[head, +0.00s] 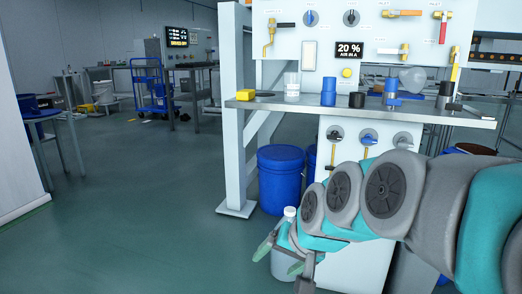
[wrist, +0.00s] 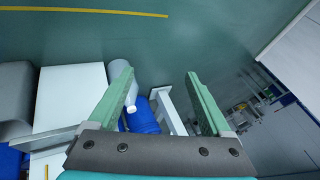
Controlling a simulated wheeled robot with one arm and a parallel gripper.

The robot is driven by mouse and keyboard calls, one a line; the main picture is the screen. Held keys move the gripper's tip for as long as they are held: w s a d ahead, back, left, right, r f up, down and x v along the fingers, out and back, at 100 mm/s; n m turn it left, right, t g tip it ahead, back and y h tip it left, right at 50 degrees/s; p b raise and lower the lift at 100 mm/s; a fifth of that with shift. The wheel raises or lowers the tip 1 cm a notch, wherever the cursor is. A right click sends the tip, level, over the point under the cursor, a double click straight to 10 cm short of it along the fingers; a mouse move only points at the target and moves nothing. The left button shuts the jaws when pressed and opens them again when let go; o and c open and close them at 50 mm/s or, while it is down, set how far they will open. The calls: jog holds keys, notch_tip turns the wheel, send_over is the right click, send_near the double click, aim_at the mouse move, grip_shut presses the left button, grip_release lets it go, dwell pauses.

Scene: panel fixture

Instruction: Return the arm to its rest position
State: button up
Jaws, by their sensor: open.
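My arm reaches in from the right of the head view, low in front of the panel fixture (head: 348,190). My gripper (head: 280,258) is at its end, at the lower middle, beside a pale bottle-like container with a white cap (head: 290,212). In the wrist view my gripper (wrist: 158,85) shows two green fingers set wide apart, with nothing held between them. Past the fingers are the floor, a blue drum (wrist: 143,116) and a white fixture leg (wrist: 168,108). I cannot tell how close the pale container is to the fingers.
A blue drum (head: 281,178) stands beneath. A blue cart (head: 148,88) is farther back. The floor at left (head: 130,220) is clear.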

jog(key=s+d+f+n+g+h, duration=0.15)
jog(key=s+d+f+g, duration=0.35)
jog(key=s, duration=0.7)
jog(key=s+d+f+n+g+h, duration=0.1)
jog(key=s+d+f+g+h, duration=0.1)
jog(key=s+d+f, duration=0.7)
notch_tip(320, 180, up, 16)
jog(key=s+a+p, duration=0.2)
jog(key=p, duration=1.2)
jog(key=shift+s+a+r, duration=0.15)
jog(key=shift+s+r, duration=0.1)
jog(key=shift+s, duration=0.1)
